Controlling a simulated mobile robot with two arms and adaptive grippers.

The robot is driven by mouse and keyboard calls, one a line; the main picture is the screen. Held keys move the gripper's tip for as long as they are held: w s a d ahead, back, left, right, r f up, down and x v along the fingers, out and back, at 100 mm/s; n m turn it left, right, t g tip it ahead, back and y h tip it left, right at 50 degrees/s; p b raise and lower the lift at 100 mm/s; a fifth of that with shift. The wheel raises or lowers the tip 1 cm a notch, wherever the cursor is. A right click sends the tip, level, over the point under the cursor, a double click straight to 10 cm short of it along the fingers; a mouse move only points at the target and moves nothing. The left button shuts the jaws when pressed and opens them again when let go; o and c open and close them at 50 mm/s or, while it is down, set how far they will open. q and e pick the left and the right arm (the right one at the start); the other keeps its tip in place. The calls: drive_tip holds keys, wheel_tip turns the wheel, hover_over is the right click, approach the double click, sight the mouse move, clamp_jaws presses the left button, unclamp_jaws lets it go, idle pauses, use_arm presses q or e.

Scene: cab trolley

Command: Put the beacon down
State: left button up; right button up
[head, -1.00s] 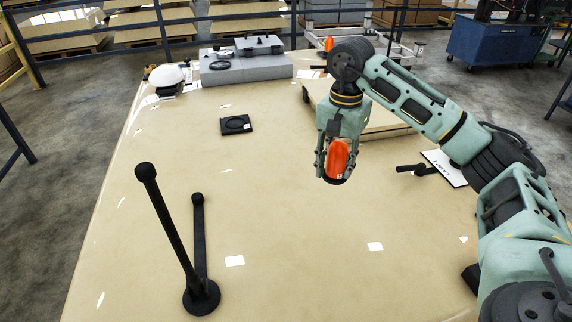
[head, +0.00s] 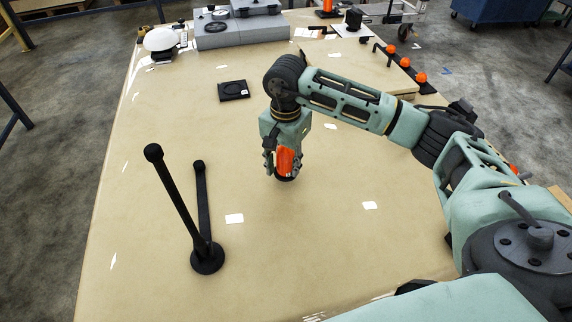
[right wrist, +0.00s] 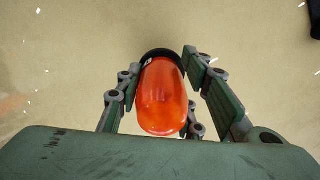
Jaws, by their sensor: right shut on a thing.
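The orange beacon (head: 287,160) with a black base is in my right gripper (head: 283,165), which is shut on it. The beacon is upright, with its black base low, close to or on the tan tabletop; I cannot tell whether it touches. In the right wrist view the beacon (right wrist: 162,95) sits between the fingers of the right gripper (right wrist: 165,88), its dark base at the far end. My left gripper is not in view.
A black square plate with a round recess (head: 233,90) lies behind and left of the beacon. Tabletop around the beacon is clear.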

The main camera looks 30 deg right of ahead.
sight(286, 170)
wheel_tip(286, 170, down, 2)
drive_tip(key=shift+s+f+p, duration=0.1)
drive_tip(key=shift+p, duration=0.35)
drive_tip(key=shift+f, duration=0.25)
drive_tip(key=shift+f+b, duration=0.2)
drive_tip(key=shift+b, duration=0.15)
drive_tip(key=o, duration=1.2)
drive_tip(key=shift+r, duration=0.1)
drive_tip(key=shift+c, duration=0.2)
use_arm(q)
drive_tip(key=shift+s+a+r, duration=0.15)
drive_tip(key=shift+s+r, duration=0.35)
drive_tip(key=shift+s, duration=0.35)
use_arm(e)
drive_tip(key=shift+o, duration=0.2)
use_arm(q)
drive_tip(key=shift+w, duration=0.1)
